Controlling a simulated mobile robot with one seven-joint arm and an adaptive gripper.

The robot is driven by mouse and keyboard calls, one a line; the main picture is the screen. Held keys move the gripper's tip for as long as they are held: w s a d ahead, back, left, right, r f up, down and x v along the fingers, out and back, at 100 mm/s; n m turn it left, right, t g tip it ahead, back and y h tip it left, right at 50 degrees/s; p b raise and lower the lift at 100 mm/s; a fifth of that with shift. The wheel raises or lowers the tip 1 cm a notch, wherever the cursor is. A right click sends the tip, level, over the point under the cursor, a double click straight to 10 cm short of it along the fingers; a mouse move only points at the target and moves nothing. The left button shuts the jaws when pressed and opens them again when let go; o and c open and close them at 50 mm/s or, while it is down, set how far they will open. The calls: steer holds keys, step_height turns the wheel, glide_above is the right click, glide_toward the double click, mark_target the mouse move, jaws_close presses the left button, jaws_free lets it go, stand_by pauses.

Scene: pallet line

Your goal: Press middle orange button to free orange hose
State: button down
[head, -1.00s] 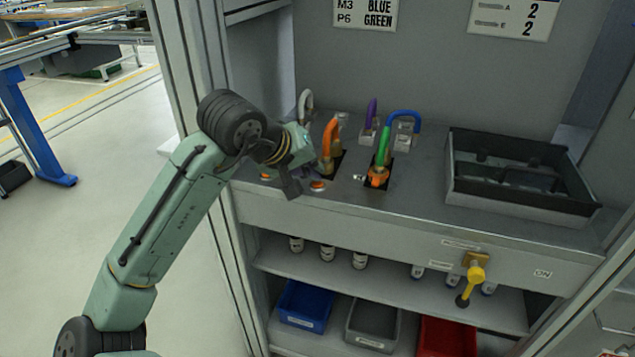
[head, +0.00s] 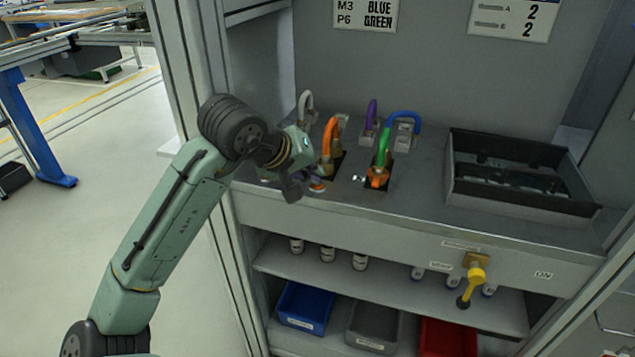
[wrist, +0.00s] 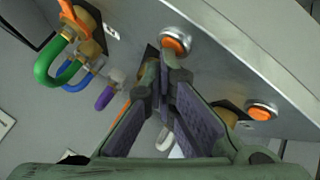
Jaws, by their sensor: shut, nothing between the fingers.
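An orange button (wrist: 175,43) in a round metal collar is at the upper middle of the wrist view; it also shows partly in the head view (head: 317,187). My gripper (wrist: 174,66) is shut and empty, its fingertips right beside this button in the picture. I cannot tell whether they touch it. A second orange button (wrist: 260,112) lies to the right in the wrist view. The orange hose (head: 331,134) stands upright in its fitting behind my gripper in the head view. In the wrist view it is mostly hidden behind the fingers.
The green hose (head: 384,146), blue hose (head: 405,114), purple hose (head: 371,113) and a grey hose (head: 305,103) stand nearby. A black tray (head: 522,207) sits at the right of the bench. A yellow lever (head: 474,274) is on the front panel. A cabinet post rises at the left.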

steer(key=shift+r+p, duration=0.6)
steer(key=shift+r, duration=0.1)
step_height(320, 180, up, 5)
steer(key=p, duration=0.4)
steer(key=shift+r+p, duration=0.1)
steer(key=shift+p, duration=0.2)
